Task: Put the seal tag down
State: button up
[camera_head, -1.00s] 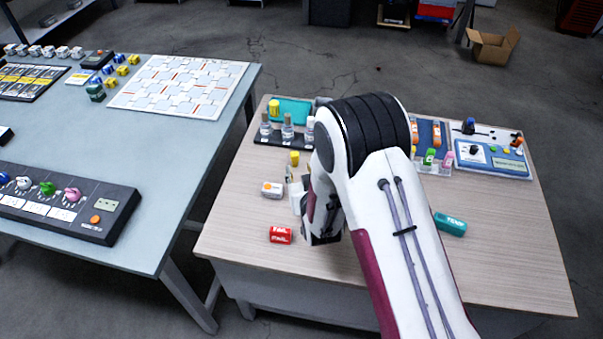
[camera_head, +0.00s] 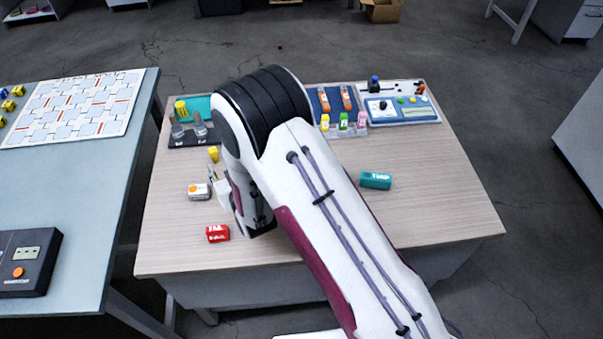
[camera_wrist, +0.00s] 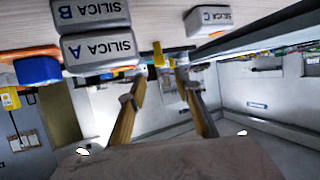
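My gripper (camera_wrist: 161,68) shows in the wrist view as two gold fingers, spread apart with no thing visible between them. A small yellow block (camera_wrist: 158,53) is on the table just beyond the fingertips; it also shows in the head view (camera_head: 213,154). I cannot tell whether this block is the seal tag. A red labelled block (camera_head: 217,233) lies left of my wrist, its print too small to read surely. In the head view my arm hides most of my gripper and part of the table.
Grey blocks marked SILICA A (camera_wrist: 98,50), SILICA B (camera_wrist: 90,14) and SILICA C (camera_wrist: 210,20) flank the fingers. A white box (camera_head: 199,191) with an orange spot stands nearby. A teal block (camera_head: 375,180) lies right of my arm. The table's (camera_head: 440,205) right front is clear.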

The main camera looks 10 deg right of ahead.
jog(key=shift+r, duration=0.1)
jog(key=s+d+r+m+g+h, duration=0.1)
jog(key=s+d+r+g, duration=0.15)
jog(key=d+r, duration=0.7)
jog(key=s+d+r+m+g+h, duration=0.15)
jog(key=s+d+r, duration=0.25)
jog(key=d+r, duration=0.55)
jog(key=s+d+r+g+h, duration=0.1)
jog(key=s+d+r, duration=0.2)
jog(key=s, duration=0.6)
jog(key=s+d+r+m+g, duration=0.1)
jog(key=s+d+r, duration=0.2)
jog(key=s, duration=0.7)
jog(key=s+d+r+m+h, duration=0.1)
jog(key=s+d+r, duration=0.2)
jog(key=s, duration=0.7)
jog(key=d, duration=0.2)
jog(key=shift+d+g+h, duration=0.35)
jog(key=shift+g, duration=0.05)
